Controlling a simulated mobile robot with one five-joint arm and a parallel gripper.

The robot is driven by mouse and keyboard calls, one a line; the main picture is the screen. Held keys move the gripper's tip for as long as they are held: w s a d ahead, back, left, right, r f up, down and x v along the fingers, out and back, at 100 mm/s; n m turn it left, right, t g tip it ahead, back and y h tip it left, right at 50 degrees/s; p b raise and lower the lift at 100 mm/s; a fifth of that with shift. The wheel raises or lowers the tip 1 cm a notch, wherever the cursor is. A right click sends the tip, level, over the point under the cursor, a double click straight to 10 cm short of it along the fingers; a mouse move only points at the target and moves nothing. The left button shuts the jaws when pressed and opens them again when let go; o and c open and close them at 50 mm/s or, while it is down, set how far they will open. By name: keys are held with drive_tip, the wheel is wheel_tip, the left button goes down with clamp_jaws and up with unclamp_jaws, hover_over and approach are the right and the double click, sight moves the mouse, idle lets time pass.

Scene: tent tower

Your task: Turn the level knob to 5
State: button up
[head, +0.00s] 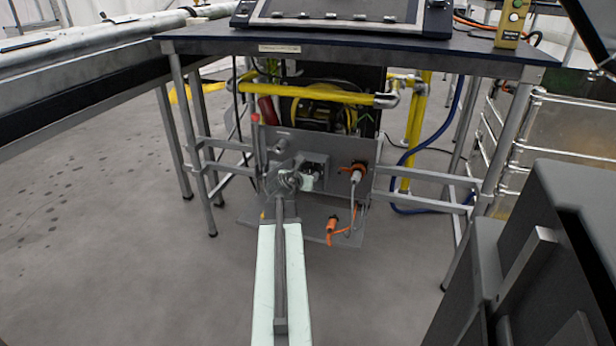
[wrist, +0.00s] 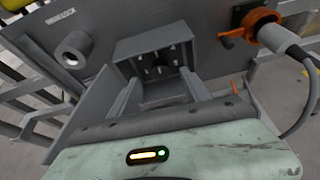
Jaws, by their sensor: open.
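A grey panel (head: 320,142) stands under the table. In the wrist view, a boxed recess (wrist: 155,50) on this panel (wrist: 110,20) has white marks around a small dark centre, which may be the level knob; its setting is too small to read. My gripper (wrist: 160,92) is open, its two fingers apart and pointing at the recess, with nothing seen between them. I cannot tell whether the fingertips touch the box. In the head view my gripper (head: 302,180) is at the panel, partly hiding the recess.
A round grey stub (wrist: 73,50) sticks out left of the recess. An orange connector (wrist: 258,28) with a grey cable is at right; it also shows in the head view (head: 357,167). The table (head: 400,42) overhangs the panel. Yellow pipes (head: 330,95) run behind.

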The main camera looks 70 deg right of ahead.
sight(310, 172)
drive_tip(key=b+x, duration=0.2)
drive_tip(key=x, duration=0.4)
drive_tip(key=shift+f, duration=0.1)
drive_tip(key=shift+c, duration=0.4)
drive_tip(key=c, duration=1)
drive_tip(key=shift+a, duration=0.3)
clamp_jaws()
drive_tip(key=shift+d, duration=0.15)
